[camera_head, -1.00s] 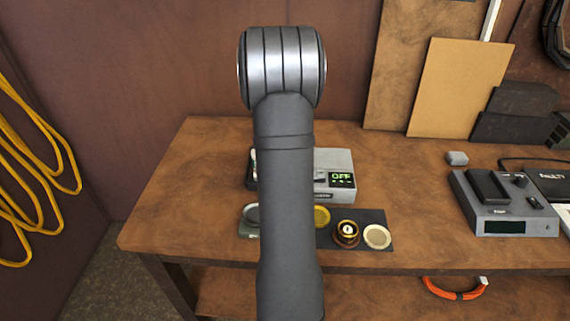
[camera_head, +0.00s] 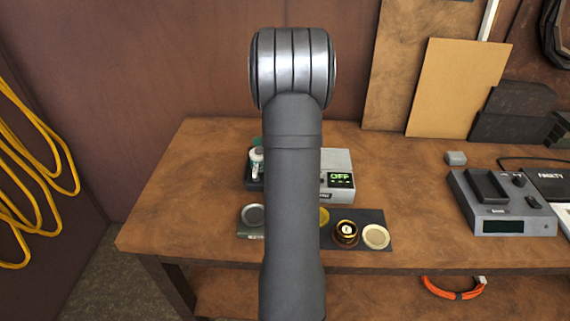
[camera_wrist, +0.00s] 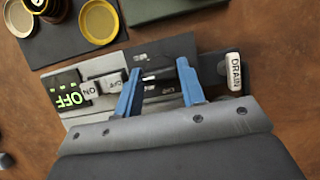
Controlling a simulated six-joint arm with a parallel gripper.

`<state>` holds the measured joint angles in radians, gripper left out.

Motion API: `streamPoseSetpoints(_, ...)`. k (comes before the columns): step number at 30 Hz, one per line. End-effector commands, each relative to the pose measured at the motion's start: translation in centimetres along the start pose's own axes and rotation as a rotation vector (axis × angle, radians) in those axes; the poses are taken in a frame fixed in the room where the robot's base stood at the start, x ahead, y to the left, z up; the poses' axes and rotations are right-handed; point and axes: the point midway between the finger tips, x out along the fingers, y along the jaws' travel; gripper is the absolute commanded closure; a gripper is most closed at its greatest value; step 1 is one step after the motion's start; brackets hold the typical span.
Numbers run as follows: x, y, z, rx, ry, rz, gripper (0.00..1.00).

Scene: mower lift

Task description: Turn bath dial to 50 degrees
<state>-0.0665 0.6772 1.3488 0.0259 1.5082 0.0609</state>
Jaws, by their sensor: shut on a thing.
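The bath (camera_head: 338,162) is a grey box at the table's middle, partly hidden behind my arm in the head view. Its display (camera_head: 340,180) reads OFF in green; the display also shows in the wrist view (camera_wrist: 68,92). In the wrist view, my gripper (camera_wrist: 159,76) has its two blue fingers on either side of a dark part with small pale marks, apparently the bath dial (camera_wrist: 152,80). The dial's outline and any pointer are unclear. My gripper is hidden behind my arm in the head view.
A white DRAIN piece (camera_wrist: 234,72) is close to the right finger in the wrist view. A light switch block (camera_wrist: 103,87) marked ON and OFF is beside the left finger. A dark mat (camera_head: 375,218) with small round dishes lies in front. A grey device (camera_head: 505,203) stands at right.

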Motion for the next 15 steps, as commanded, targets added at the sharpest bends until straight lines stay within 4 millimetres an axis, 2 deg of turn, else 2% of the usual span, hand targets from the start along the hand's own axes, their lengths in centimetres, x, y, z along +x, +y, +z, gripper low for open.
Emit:
streamPoseSetpoints(8, -0.14, -0.01, -0.07, -0.001, 0.005, 0.0, 0.86)
streamPoseSetpoints(9, -0.13, -0.01, -0.07, -0.001, 0.005, 0.0, 0.56)
streamPoseSetpoints(11, -0.12, -0.01, -0.06, -0.001, 0.004, 0.0, 0.44)
streamPoseSetpoints(15, -0.07, 0.0, -0.04, -0.001, 0.003, 0.0, 0.42)
